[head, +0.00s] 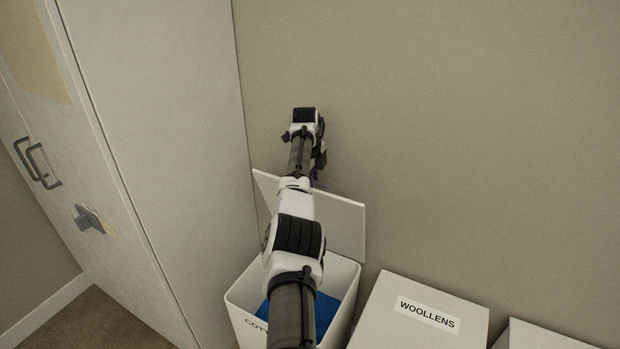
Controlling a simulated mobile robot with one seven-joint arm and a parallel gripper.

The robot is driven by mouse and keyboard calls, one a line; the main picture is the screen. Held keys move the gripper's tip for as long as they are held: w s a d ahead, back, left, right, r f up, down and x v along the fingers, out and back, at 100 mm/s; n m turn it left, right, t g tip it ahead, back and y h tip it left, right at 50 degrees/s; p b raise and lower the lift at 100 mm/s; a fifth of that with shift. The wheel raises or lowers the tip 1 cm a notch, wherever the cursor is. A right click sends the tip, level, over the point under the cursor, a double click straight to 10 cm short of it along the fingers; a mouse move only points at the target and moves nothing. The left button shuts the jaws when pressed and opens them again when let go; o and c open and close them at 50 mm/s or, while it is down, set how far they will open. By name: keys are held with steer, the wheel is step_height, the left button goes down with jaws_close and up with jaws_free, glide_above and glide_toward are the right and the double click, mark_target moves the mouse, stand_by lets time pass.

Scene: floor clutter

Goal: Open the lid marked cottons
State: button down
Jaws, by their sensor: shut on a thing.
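The white box marked "COT…" (240,318) stands on the floor at the lower middle, with the rest of its label hidden behind my arm. Its lid (345,222) is raised and stands steeply tilted at the back of the box, near the wall. A blue thing (326,308) lies inside the open box. My arm reaches over the box, and my gripper (318,183) is at the top edge of the lid, shut on it. The fingertips are small and partly hidden by my wrist.
A white box marked WOOLLENS (420,312), lid closed, stands to the right. Another white box (540,338) is cut off beyond it. A tall pale cabinet (165,130) with dark handles (38,163) stands close on the left. The beige wall (450,130) is behind.

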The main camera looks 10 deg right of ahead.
steer(key=shift+w+d+f, duration=0.2)
steer(key=shift+d+f, duration=0.15)
steer(key=shift+f, duration=0.25)
steer(key=c, duration=1.8)
jaws_free()
steer(key=shift+c, duration=0.2)
steer(key=o, duration=0.4)
steer(key=shift+w+d+f, duration=0.1)
steer(key=shift+w+f, duration=0.05)
steer(key=shift+w, duration=0.05)
steer(key=shift+c, duration=0.2)
steer(key=shift+r, duration=0.55)
steer(key=b+v, duration=0.3)
steer(key=v, duration=1)
steer(key=shift+r, duration=0.2)
